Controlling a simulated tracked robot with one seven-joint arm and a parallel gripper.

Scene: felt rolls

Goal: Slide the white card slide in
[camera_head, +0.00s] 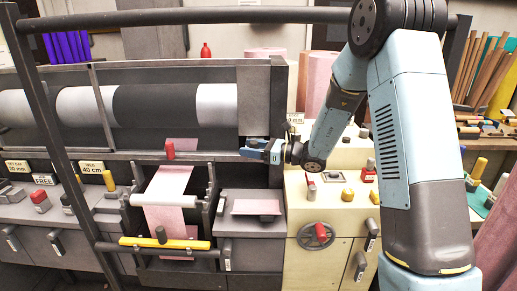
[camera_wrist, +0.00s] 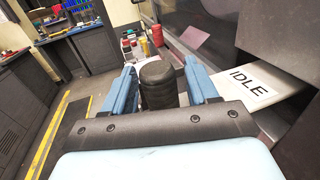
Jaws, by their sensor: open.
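In the wrist view, the white card slide (camera_wrist: 258,88) carries the word IDLE and sticks out at the right from under a dark grey housing. A dark ribbed round knob (camera_wrist: 157,90) stands between the blue fingers of my gripper (camera_wrist: 160,72). The fingers are open on either side of the knob; I cannot tell whether they touch it. Whether the knob is joined to the slide is hidden. In the head view, my gripper (camera_head: 257,152) points left in front of the machine's right end. I cannot make out the slide there.
A large dark roller with pale bands (camera_head: 150,105) lies behind a grey rail. Pink felt (camera_head: 168,185) runs down below it, with a yellow bar (camera_head: 165,243) in front. A cream cabinet (camera_head: 320,205) with knobs and a handwheel (camera_head: 316,236) stands under my arm.

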